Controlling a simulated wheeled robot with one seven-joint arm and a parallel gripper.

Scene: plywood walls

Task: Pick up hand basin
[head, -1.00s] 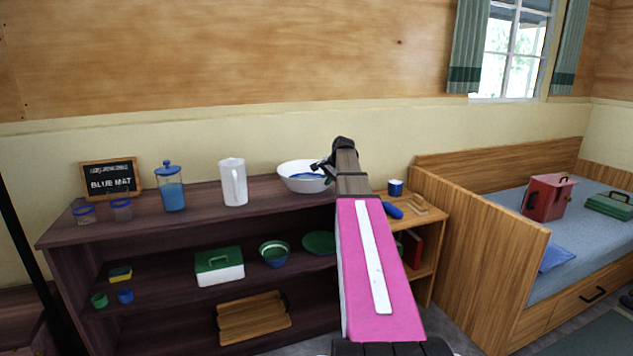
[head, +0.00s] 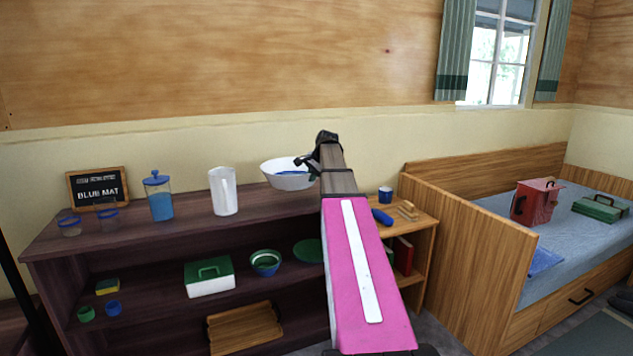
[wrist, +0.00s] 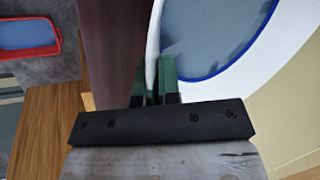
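The hand basin (head: 284,182) is a white bowl with blue inside, above the right part of the dark shelf top (head: 150,232) in the head view. My gripper (head: 308,168) is at its right side. In the wrist view, the green fingers (wrist: 154,82) stand on either side of the basin's white rim (wrist: 153,45) and are shut on it. The basin's inside (wrist: 205,35) fills the upper right there. The basin appears raised a little off the shelf top. My arm hides part of the shelf's right end.
A white pitcher (head: 223,192), a blue jar (head: 158,195), two small cups and a blackboard sign (head: 97,186) stand to the left on the shelf top. A small wooden side shelf (head: 420,228) and a bed (head: 470,235) are to the right. The wall is close behind.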

